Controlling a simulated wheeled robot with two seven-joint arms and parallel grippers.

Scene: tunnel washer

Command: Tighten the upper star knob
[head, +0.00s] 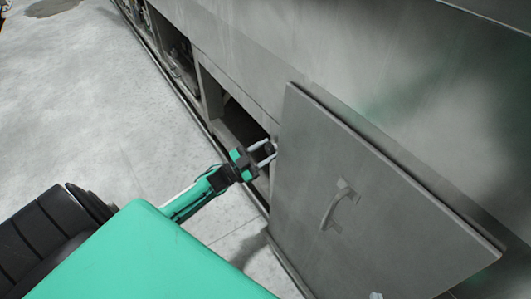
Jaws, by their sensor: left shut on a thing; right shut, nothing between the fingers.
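My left gripper (268,152) reaches in from the left at the left edge of the grey panel. Its two pale fingers are shut on a small dark knob (269,148), which I take to be the upper star knob. The fingers hide part of it, so its star shape and how far it is turned cannot be made out. The grey panel (390,205) with a bar handle (335,206) stands against the machine front, right of the gripper. Only a small pale tip of my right gripper (375,295) shows at the bottom edge, with nothing visible in it.
The long grey machine wall (330,60) runs diagonally to the upper left. Open dark bays (180,55) lie along its lower side, one beside the panel's left edge. The concrete floor (90,100) to the left is clear. A dark round patch (52,7) marks the far floor.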

